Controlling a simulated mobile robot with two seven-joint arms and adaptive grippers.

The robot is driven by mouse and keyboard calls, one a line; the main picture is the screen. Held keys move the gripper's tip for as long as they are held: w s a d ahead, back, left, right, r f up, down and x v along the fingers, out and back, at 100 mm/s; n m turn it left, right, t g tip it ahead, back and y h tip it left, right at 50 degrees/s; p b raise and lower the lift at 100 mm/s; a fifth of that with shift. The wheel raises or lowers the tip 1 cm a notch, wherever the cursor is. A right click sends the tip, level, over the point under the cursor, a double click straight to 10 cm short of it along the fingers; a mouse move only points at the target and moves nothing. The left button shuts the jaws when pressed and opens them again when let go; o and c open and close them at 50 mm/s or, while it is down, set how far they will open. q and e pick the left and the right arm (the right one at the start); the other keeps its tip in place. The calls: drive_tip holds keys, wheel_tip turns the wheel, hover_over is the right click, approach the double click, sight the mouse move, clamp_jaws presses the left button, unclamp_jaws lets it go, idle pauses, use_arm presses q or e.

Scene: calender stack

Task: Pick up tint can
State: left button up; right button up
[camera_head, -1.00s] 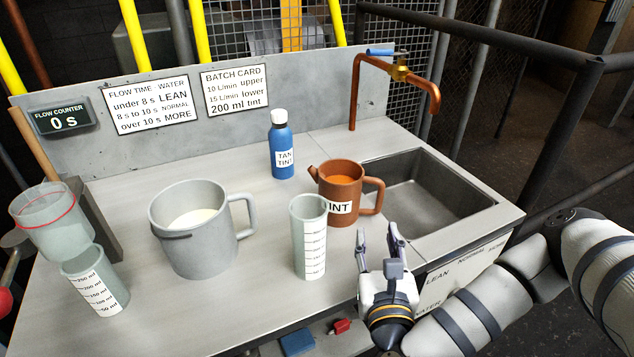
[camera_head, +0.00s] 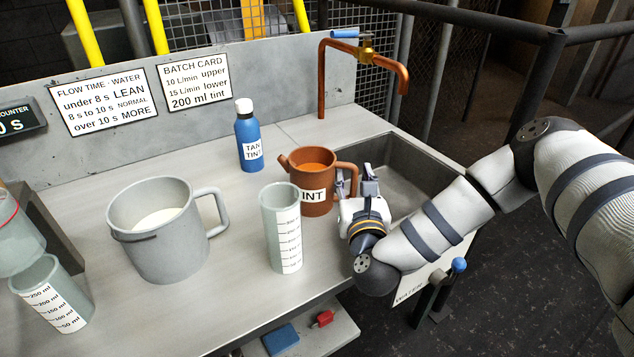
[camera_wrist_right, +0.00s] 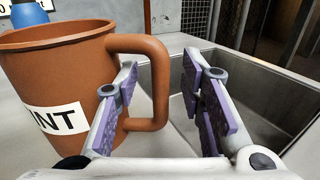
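The tint can (camera_head: 317,183) is a brown can with a spout on its left, a loop handle on its right and a white label reading "INT". Orange liquid shows inside it. It stands upright on the counter beside the sink. My right gripper (camera_head: 354,180) is at the handle side of the can. In the right wrist view the gripper (camera_wrist_right: 165,85) is open, and the can's handle (camera_wrist_right: 158,75) lies between its two fingers. The left finger reaches into the handle's loop; I cannot tell whether it touches. My left gripper is not in view.
A clear measuring cylinder (camera_head: 281,230) stands close in front of the can. A grey jug (camera_head: 160,245) with white liquid stands left. The sink (camera_head: 400,175) and copper tap (camera_head: 322,80) are right and behind.

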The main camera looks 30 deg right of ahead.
clamp_jaws()
drive_tip(key=shift+r, duration=0.1)
idle(0.3)
